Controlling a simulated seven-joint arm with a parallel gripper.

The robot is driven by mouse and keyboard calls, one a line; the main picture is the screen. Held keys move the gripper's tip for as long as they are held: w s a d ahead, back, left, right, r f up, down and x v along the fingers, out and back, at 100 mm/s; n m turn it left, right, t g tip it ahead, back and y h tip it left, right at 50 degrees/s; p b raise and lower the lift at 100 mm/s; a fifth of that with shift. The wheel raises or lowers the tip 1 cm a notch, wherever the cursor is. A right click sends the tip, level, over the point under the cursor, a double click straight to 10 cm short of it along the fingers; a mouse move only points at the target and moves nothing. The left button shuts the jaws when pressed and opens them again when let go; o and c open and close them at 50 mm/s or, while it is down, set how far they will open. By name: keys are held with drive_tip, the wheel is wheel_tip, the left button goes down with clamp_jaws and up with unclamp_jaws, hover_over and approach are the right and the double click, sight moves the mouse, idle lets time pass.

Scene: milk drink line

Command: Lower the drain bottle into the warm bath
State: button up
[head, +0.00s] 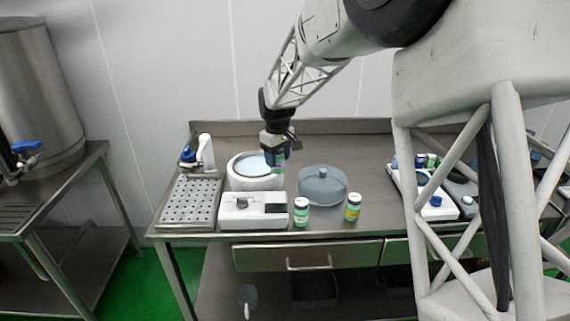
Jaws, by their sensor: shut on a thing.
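The warm bath (240,182) is a white round tub with pale blue water, joined to a white control box (253,222) with a knob and dark display. My gripper (277,153) is over the right part of the tub. The bottle's upper part is hidden by the fingers. It appears at the bath's right rim; whether its base is above or inside the water I cannot tell.
A grey round lid-like disc (322,186) lies right of the bath. A perforated tray (189,201) is at left. A white rack (437,208) with small items is at right.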

drive_tip(key=w+a, duration=0.8)
drive_tip(key=w, duration=0.4)
drive_tip(key=shift+f, duration=0.15)
drive_tip(key=shift+w, duration=0.1)
drive_tip(key=shift+f, duration=0.2)
idle(0.6)
drive_tip(key=shift+f, duration=2.3)
drive_tip(key=shift+f, duration=1.85)
idle(1.6)
